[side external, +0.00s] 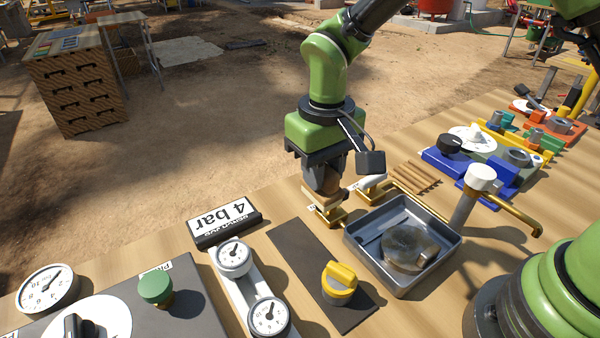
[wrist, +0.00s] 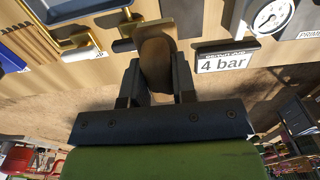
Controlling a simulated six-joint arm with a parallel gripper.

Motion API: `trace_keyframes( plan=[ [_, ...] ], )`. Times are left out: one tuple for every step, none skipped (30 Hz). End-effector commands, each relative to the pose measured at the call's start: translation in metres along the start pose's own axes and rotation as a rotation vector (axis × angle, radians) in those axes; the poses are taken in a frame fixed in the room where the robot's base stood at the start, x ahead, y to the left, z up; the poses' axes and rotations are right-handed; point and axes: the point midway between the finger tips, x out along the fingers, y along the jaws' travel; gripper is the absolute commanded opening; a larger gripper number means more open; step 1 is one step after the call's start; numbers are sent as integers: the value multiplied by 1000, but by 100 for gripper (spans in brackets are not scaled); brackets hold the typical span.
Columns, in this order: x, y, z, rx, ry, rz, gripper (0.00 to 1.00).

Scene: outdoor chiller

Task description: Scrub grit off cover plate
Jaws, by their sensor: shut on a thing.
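My gripper (side external: 325,182) points down, its fingers shut on a brown wooden handle (wrist: 157,62), seemingly of a brush. A pale block (side external: 318,198) shows under the fingers, just above or in a brass holder (side external: 332,218); I cannot tell whether it touches. The bristles are not clearly seen. A round grey metal piece (side external: 408,250), likely the cover plate, lies in a square metal tray (side external: 352,246) to the right of my gripper. Grit on it is too small to make out.
A white-topped post with a brass spout (side external: 480,180) stands beside the tray. A second holder with a white part (side external: 372,186) and several wooden sticks (side external: 414,178) lie right of my gripper. A "4 bar" sign (side external: 226,220), gauges (side external: 234,258) and a yellow knob (side external: 340,280) stand nearer.

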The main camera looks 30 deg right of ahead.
Motion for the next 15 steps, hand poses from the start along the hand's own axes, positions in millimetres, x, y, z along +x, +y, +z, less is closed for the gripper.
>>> trace_keyframes(
  plan=[
    [-2, 17, 7, 8, -2, 1, 6],
    [-2, 26, 12, 7, -2, 1, 6],
    [-3, 38, 19, 8, -2, 1, 6],
    [-4, 47, 24, 7, -1, 1, 6],
    [-4, 55, 30, 8, -2, 1, 6],
    [-4, 65, 38, 7, -1, 1, 6],
    [-5, 72, 44, 7, -1, 1, 6],
    [-5, 78, 50, 8, 0, 0, 6],
    [-5, 85, 58, 7, -1, 0, 6],
    [-6, 90, 63, 7, 1, 0, 6],
    [-6, 94, 68, 7, 0, 0, 6],
    [-6, 98, 73, 6, 0, 0, 6],
    [-6, 101, 77, 6, 1, 0, 6],
    [-6, 103, 80, 6, 2, -1, 6],
    [-6, 106, 83, 5, 1, -1, 6]
  ],
)
